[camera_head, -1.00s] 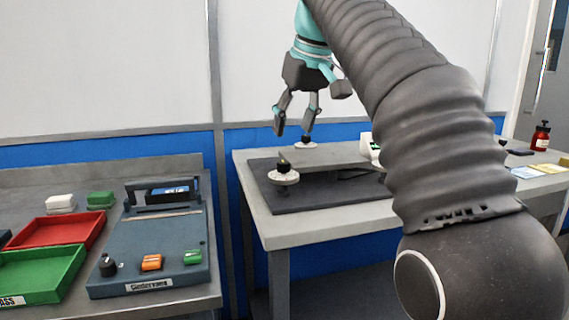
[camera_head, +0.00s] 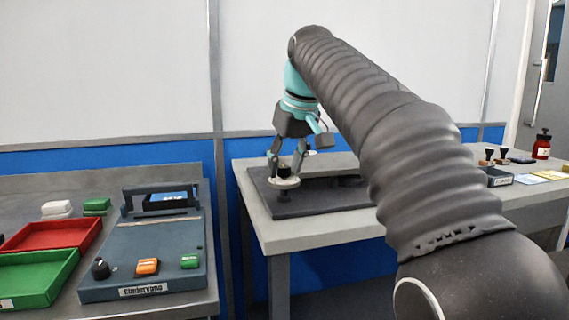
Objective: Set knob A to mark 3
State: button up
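A black knob (camera_head: 284,172) stands on a round pale dial (camera_head: 285,184) at the front left of a dark base plate (camera_head: 325,200) on the grey table. No letter or mark on the dial can be read from here. My gripper (camera_head: 287,169) points down over this knob, with one finger on its left and one on its right. The fingers look spread, with gaps to the knob; contact cannot be made out. A second small knob (camera_head: 309,152) shows behind the gripper, partly hidden. I cannot tell by label which knob is A.
My arm covers the right part of the plate. On the left bench stand a blue-grey device (camera_head: 150,250) with its own black knob (camera_head: 101,268), a red tray (camera_head: 50,234) and a green tray (camera_head: 40,280). A red bottle (camera_head: 541,148) and stamps (camera_head: 495,157) stand at the right.

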grip_shut()
jog(key=shift+r+n+p, duration=0.15)
jog(key=shift+n+p, duration=0.15)
jog(key=shift+p, duration=0.05)
jog(key=n+g+p, duration=0.1)
jog(key=n+p, duration=0.1)
jog(key=shift+d+y+p, duration=0.1)
jog(key=shift+y+p, duration=0.2)
jog(key=shift+y, duration=0.1)
jog(key=shift+w+n+g+y+p, duration=0.1)
jog(key=shift+n+g+y+p, duration=0.4)
jog(key=shift+n, duration=1.1)
jog(key=shift+o, duration=1.9)
grip_release()
